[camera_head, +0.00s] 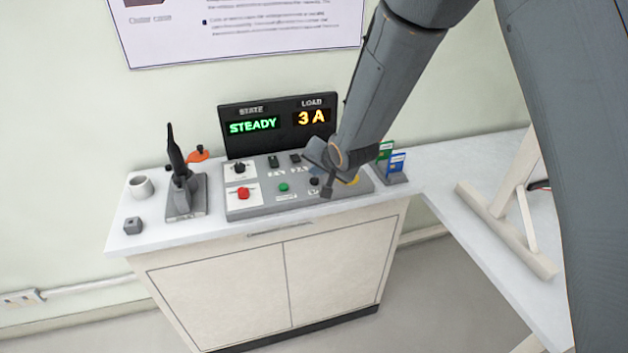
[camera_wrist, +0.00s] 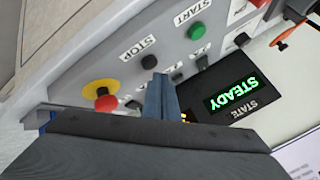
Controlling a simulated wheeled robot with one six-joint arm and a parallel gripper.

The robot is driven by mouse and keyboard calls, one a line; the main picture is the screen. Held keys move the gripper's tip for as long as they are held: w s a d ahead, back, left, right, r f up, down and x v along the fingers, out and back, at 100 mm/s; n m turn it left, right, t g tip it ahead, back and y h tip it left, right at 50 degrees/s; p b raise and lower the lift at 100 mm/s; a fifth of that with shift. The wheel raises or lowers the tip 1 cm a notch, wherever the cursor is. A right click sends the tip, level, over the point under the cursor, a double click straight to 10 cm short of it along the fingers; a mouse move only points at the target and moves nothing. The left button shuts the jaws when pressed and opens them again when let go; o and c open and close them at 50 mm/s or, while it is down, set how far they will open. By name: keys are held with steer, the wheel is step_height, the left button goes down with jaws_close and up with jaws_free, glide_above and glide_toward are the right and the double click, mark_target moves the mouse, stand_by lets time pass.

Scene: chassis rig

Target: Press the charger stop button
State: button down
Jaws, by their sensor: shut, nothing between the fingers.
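The charger control panel (camera_head: 262,208) is a grey sloped console on the cabinet top. In the wrist view a black button (camera_wrist: 149,62) sits beside the STOP label (camera_wrist: 137,48), and a green button (camera_wrist: 197,31) sits by the START label. The black button also shows in the head view (camera_head: 314,181), just left of my gripper (camera_head: 327,190). My gripper is shut and empty, its fingers pointing at the panel; the closed fingertips (camera_wrist: 160,82) appear close to the black button in the wrist view. I cannot tell whether they touch it.
A red-on-yellow mushroom button (camera_wrist: 103,95) is near the fingers. The display (camera_head: 278,122) reads STEADY and 3 A. A white table is right.

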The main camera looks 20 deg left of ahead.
mark_target(316, 184)
steer(key=shift+f, duration=0.15)
steer(key=shift+f, duration=0.3)
steer(key=shift+f+b, duration=0.45)
stand_by(0.9)
stand_by(0.4)
steer(key=shift+r+p, duration=0.65)
steer(key=shift+r, duration=0.25)
step_height(316, 184, up, 5)
steer(key=p, duration=0.3)
steer(key=shift+p, duration=0.4)
